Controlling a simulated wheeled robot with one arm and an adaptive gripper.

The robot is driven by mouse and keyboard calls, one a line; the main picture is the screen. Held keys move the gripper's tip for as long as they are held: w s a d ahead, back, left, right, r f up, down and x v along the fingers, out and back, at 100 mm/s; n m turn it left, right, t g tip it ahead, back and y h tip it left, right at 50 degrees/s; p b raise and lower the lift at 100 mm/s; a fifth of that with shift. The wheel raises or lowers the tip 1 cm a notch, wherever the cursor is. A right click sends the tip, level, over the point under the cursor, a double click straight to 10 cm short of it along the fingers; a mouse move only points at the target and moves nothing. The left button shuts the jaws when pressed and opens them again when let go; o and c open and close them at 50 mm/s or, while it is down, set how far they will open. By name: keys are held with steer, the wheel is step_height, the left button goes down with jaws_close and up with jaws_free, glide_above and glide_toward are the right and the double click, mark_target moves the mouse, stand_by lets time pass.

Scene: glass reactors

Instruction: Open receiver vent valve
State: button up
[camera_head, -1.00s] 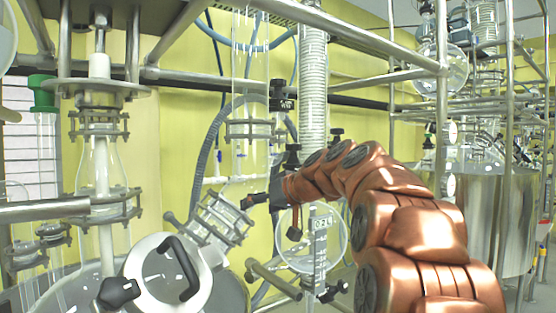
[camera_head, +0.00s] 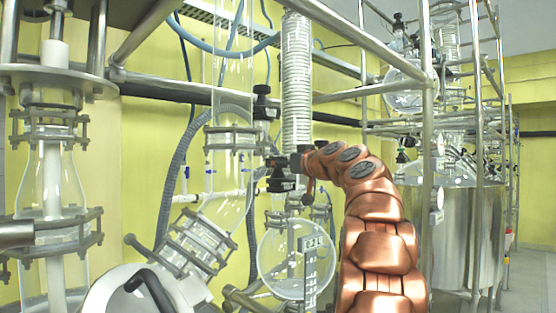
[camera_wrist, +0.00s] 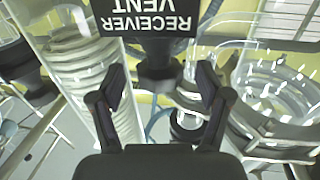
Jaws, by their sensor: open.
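The receiver vent valve (camera_wrist: 158,60) is a black part whose white lettering reads RECEIVER VENT, upside down in the wrist view. My gripper is open, and gaps show on both sides of the valve. In the head view my gripper (camera_head: 285,162) is by the glass column, close to a black valve knob (camera_head: 280,181). I cannot read any label there, and the fingertips are too small to make out.
A ribbed glass coil column (camera_head: 297,85) stands just behind my gripper. A round glass receiver (camera_head: 283,260) hangs below. Steel frame bars (camera_head: 372,29) cross above and to the right. Another black knob (camera_head: 265,104) is higher on the glassware. A steel vessel (camera_head: 462,235) stands at right.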

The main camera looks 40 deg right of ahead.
steer(key=shift+w+d+p, duration=0.25)
steer(key=shift+w+p, duration=0.15)
steer(key=shift+w, duration=0.85)
steer(key=c, duration=1.2)
